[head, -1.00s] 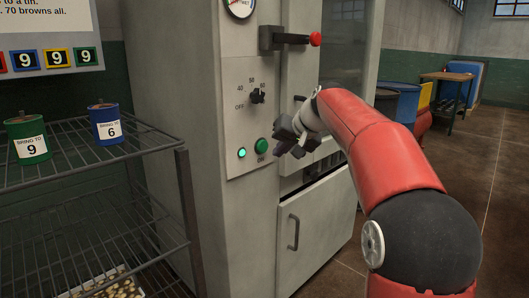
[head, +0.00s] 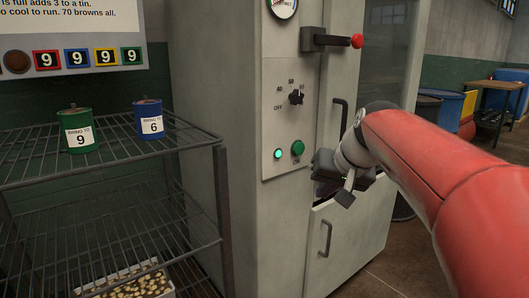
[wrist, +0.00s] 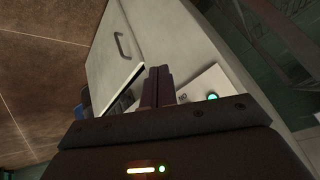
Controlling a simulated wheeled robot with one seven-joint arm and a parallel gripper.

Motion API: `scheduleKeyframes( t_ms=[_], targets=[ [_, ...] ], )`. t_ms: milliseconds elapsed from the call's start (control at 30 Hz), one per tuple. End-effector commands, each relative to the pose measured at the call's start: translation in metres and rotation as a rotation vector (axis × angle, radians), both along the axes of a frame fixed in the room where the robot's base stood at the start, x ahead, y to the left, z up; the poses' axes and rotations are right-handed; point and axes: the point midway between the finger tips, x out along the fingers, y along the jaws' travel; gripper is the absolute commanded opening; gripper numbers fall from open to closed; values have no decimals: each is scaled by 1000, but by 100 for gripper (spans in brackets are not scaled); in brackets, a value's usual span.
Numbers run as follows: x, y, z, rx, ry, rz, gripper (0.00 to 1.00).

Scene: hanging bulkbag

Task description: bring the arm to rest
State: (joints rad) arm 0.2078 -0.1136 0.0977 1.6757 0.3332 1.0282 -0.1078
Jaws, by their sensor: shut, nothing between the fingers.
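My gripper (head: 328,180) is in front of the grey cabinet, to the right of its control panel and just above the lower door. In the wrist view its dark fingers (wrist: 157,85) are together with nothing between them. My red arm reaches in from the right of the head view. The control panel (head: 283,95) has a dark selector knob (head: 296,97), a green button (head: 298,148) and a lit green lamp (head: 278,154). The gripper is apart from the button. Part of the gripper is hidden behind my wrist.
A black lever with a red knob (head: 357,41) juts from the cabinet above. The lower door (head: 345,240) has a handle (head: 326,238). At left, a wire rack (head: 110,155) bears a green tin (head: 78,130) and a blue tin (head: 149,118). A tray of pale pieces (head: 130,283) sits lower.

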Motion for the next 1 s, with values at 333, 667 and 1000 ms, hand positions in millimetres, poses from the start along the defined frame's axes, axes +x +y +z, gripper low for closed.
scheduleKeyframes(
  t_ms=[333,667,1000],
  targets=[
    [-181,-2,-100,-205,68,7,0],
    [-236,-11,-152,-265,88,25,0],
    [-236,-10,-152,-265,88,24,0]
  ],
)
